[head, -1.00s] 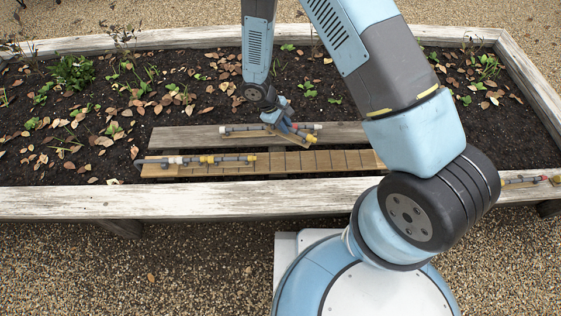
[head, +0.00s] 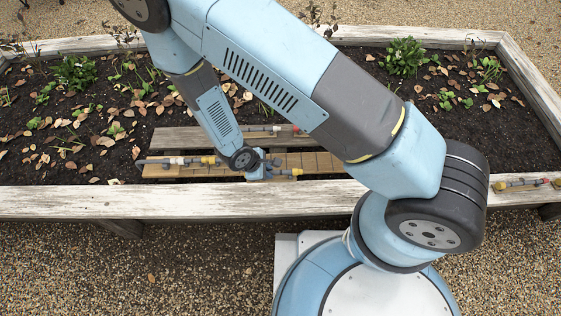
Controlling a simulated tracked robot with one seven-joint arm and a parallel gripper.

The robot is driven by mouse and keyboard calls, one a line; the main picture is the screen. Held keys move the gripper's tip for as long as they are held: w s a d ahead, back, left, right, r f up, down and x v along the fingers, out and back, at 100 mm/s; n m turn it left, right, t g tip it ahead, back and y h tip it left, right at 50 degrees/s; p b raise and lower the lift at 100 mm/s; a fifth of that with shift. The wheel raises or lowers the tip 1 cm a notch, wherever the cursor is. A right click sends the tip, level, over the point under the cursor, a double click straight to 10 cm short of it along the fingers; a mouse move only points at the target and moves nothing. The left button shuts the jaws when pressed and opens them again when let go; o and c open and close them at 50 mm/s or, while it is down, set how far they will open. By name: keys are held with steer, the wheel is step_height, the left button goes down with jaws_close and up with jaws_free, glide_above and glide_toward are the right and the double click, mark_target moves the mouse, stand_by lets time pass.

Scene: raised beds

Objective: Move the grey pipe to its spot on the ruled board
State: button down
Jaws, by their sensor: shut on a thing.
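The ruled board (head: 318,163) is a long tan plank with cross lines, lying along the near side of the bed. My gripper (head: 262,174) is over the middle of this board, largely hidden by its own body and wrist. I cannot tell whether this pipe touches the board. Other pipe pieces with white and yellow fittings (head: 178,161) lie in a row on the board's left part.
A greyer plank (head: 178,138) lies behind the board, with another pipe with a red end (head: 297,129) partly hidden by my arm. Another pipe (head: 525,183) lies on the bed's white wooden rim (head: 110,202) at right. Leafy soil surrounds the planks.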

steer(key=w+f, duration=0.3)
steer(key=w, duration=0.1)
steer(key=w+d+f, duration=0.1)
steer(key=w+f, duration=0.1)
steer(key=w, duration=0.2)
steer(key=w+f, duration=0.3)
steer(key=w, duration=0.1)
steer(key=shift+w+d+f, duration=0.3)
steer(key=shift+d+f, duration=0.05)
steer(key=shift+w+f, duration=0.45)
steer(key=shift+f, duration=0.1)
steer(key=shift+w+f, duration=0.1)
steer(key=shift+f, duration=1.45)
steer(key=c, duration=1.1)
jaws_free()
steer(key=shift+o, duration=0.2)
steer(key=v, duration=1.2)
